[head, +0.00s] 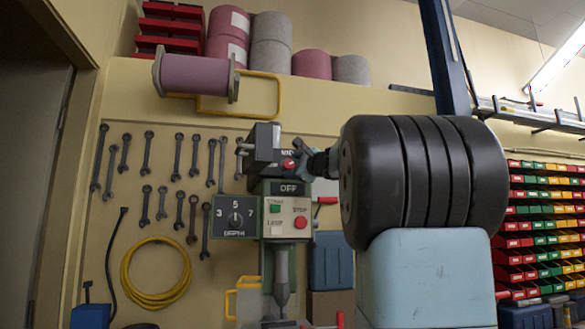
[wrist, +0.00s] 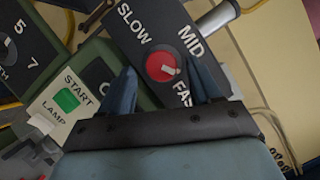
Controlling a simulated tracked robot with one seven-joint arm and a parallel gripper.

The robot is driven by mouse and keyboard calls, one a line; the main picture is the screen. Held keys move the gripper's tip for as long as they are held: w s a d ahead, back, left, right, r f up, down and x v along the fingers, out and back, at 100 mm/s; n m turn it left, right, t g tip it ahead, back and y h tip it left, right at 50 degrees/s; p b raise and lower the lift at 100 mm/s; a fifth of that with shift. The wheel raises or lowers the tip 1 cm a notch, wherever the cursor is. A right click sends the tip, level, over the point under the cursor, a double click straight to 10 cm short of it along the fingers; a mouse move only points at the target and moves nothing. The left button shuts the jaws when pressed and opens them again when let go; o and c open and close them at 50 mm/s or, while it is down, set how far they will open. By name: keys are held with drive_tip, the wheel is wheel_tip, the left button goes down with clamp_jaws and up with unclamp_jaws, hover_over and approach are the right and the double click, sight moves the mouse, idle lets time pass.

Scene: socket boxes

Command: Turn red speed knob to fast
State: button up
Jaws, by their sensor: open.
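The red speed knob (wrist: 160,66) sits on a dark panel (wrist: 134,53) lettered SLOW, MID and FAST in the wrist view. Its pale pointer mark lies on the knob's lower right, toward the side between MID and FAST. My gripper (wrist: 161,71) is open, with one blue-grey finger on each side of the knob and a gap to it on both sides. In the head view the red knob (head: 289,164) shows just left of my gripper (head: 307,162), which partly covers the panel. Whether the fingertips reach the knob's depth is unclear.
Below the panel are an OFF display (head: 289,189), a green start button (head: 275,209) and a red stop button (head: 300,222). A depth dial (head: 235,218) stands to the left. Wrenches (head: 148,153) hang on the wall.

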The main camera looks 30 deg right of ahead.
drive_tip(key=s+d+f, duration=0.1)
drive_tip(key=s+f, duration=0.1)
drive_tip(key=s, duration=1)
drive_tip(key=shift+s+f, duration=0.2)
drive_tip(key=shift+s, duration=0.2)
drive_tip(key=s+a+f+n+g+y, duration=0.1)
drive_tip(key=s+a+f+n+g, duration=0.2)
drive_tip(key=a+f, duration=0.45)
drive_tip(key=s+a+f+n+g+y, duration=0.1)
drive_tip(key=a+f+n+g, duration=0.2)
drive_tip(key=a+f+n, duration=0.45)
drive_tip(key=s+a+f+n+g+y, duration=0.1)
drive_tip(key=s+a+f+n+g, duration=0.3)
drive_tip(key=f, duration=0.6)
drive_tip(key=s+a+f+n+g+h, duration=0.2)
drive_tip(key=s+f, duration=0.4)
drive_tip(key=f, duration=0.4)
drive_tip(key=s+a+f+n+g+h, duration=0.1)
drive_tip(key=s+f+n+g+h, duration=0.1)
drive_tip(key=s+f+n, duration=0.3)
wheel_tip(320, 180, down, 5)
drive_tip(key=shift+s+a+r, duration=0.1)
drive_tip(key=shift+s+a, duration=0.3)
drive_tip(key=shift+s, duration=0.2)
drive_tip(key=shift+n, duration=0.25)
